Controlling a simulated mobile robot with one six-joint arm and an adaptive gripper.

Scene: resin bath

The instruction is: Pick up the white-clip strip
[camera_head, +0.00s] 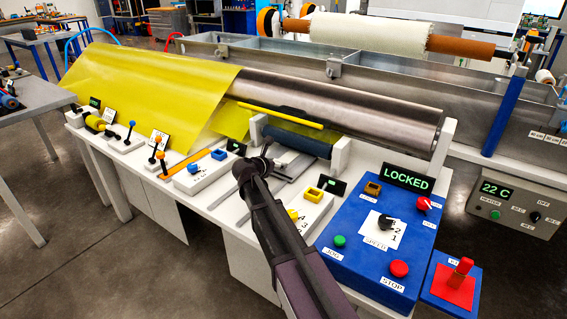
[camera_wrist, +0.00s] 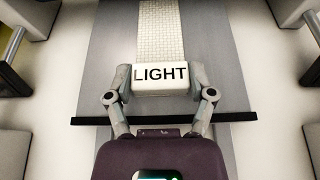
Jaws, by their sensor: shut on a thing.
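In the wrist view, a white clip (camera_wrist: 161,80) marked "LIGHT" sits between the two fingers of my gripper (camera_wrist: 161,90). My gripper is shut on it, with one finger against each end. A pale woven strip (camera_wrist: 161,30) runs from the clip away to the top edge of the view, over a grey surface. In the head view my gripper (camera_head: 254,166) is low over the white bench, just in front of the blue roller. The clip and strip cannot be made out there. I cannot tell whether the clip is lifted.
A large metal roller (camera_head: 340,103) with a yellow sheet (camera_head: 150,85) lies behind my gripper. The blue roller (camera_head: 297,138) is below it, between white brackets. To the right is a blue control panel (camera_head: 365,255) with a "LOCKED" display (camera_head: 408,178). Small levers stand to the left.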

